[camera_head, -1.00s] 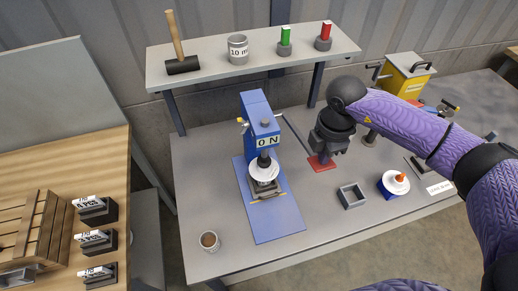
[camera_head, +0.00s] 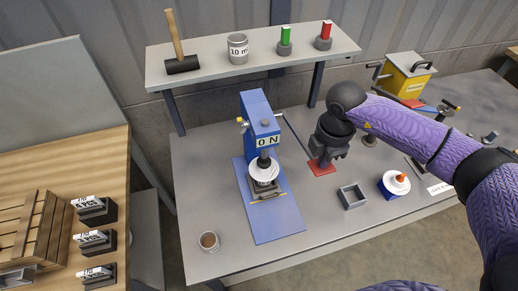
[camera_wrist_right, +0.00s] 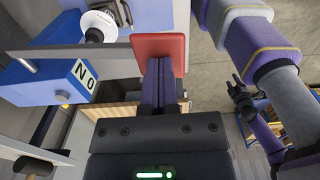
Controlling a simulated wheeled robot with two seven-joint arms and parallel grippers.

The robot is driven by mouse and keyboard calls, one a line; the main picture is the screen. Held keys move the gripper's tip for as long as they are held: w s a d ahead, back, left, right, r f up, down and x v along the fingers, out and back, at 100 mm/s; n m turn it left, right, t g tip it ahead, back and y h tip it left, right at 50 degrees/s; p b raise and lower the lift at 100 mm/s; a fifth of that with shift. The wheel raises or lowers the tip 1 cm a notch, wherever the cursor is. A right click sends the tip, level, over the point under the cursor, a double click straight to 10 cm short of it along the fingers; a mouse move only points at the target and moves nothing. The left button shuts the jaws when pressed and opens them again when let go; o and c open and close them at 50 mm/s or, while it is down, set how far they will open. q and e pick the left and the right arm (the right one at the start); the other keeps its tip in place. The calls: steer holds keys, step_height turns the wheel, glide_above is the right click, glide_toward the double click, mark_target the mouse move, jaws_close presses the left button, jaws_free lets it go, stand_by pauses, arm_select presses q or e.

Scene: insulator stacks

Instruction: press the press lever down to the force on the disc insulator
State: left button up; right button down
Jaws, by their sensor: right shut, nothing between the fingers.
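The blue press (camera_head: 258,115) shows "0 N". A white disc insulator (camera_head: 264,172) sits under its dark ram. The press lever is a thin grey bar (camera_head: 294,132) ending in a red pad (camera_head: 321,169); the pad also shows in the right wrist view (camera_wrist_right: 160,43). My right gripper (camera_head: 324,163) is shut and empty, pointing down with its fingertips at the red pad. In the right wrist view the closed fingers (camera_wrist_right: 158,72) meet the pad's near edge; firm contact cannot be judged. A small dark gripper (camera_wrist_right: 238,95) on a purple arm, seemingly my left, shows there; its jaws are unclear.
A grey open box (camera_head: 352,197) and a blue block with a white disc (camera_head: 395,184) stand right of the press. A cup (camera_head: 208,241) stands at the front left. A shelf (camera_head: 205,74) with a mallet and weights is behind. The front table area is mostly clear.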

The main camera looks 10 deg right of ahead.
steer(key=shift+f, duration=0.1)
steer(key=shift+s+f, duration=0.1)
steer(key=shift+f, duration=0.2)
stand_by(0.4)
steer(key=shift+f, duration=0.3)
steer(key=shift+s+f+b, duration=0.1)
steer(key=shift+f+b, duration=0.1)
steer(key=shift+b, duration=0.15)
stand_by(0.4)
